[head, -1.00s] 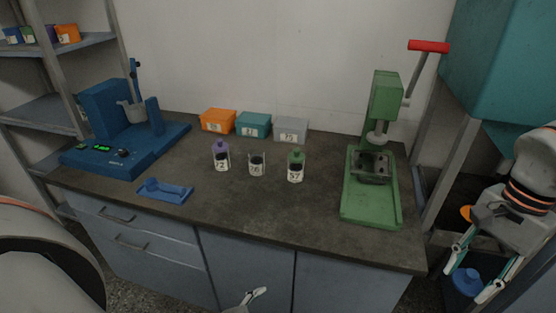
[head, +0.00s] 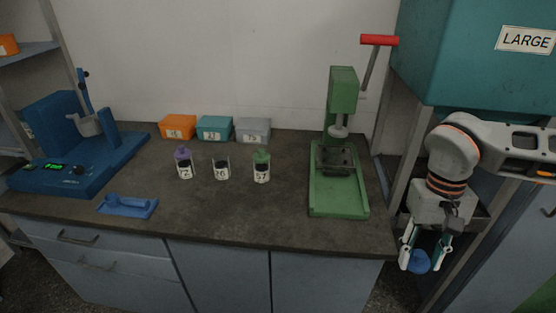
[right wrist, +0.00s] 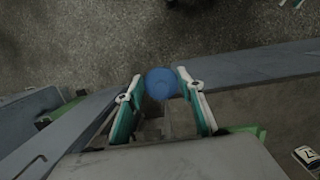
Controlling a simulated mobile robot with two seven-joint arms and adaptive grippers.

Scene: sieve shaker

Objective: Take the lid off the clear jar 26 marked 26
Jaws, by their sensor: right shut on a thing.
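The clear jar 26 (head: 221,169) stands upright on the dark worktop between two other jars. Its top shows no lid, and dark contents sit inside. My right gripper (head: 420,262) is off the worktop's right end, shut on a blue lid (head: 419,261). The blue lid also shows in the right wrist view (right wrist: 161,84), between the fingertips of the right gripper (right wrist: 160,88). My left gripper is not in the head view now.
A purple-lidded jar (head: 184,163) and a green-lidded jar 57 (head: 261,167) flank jar 26. A green press (head: 338,190) stands at the right, a blue machine (head: 60,165) at the left. Orange, teal and grey boxes (head: 253,130) line the back. A blue tool (head: 127,205) lies front left.

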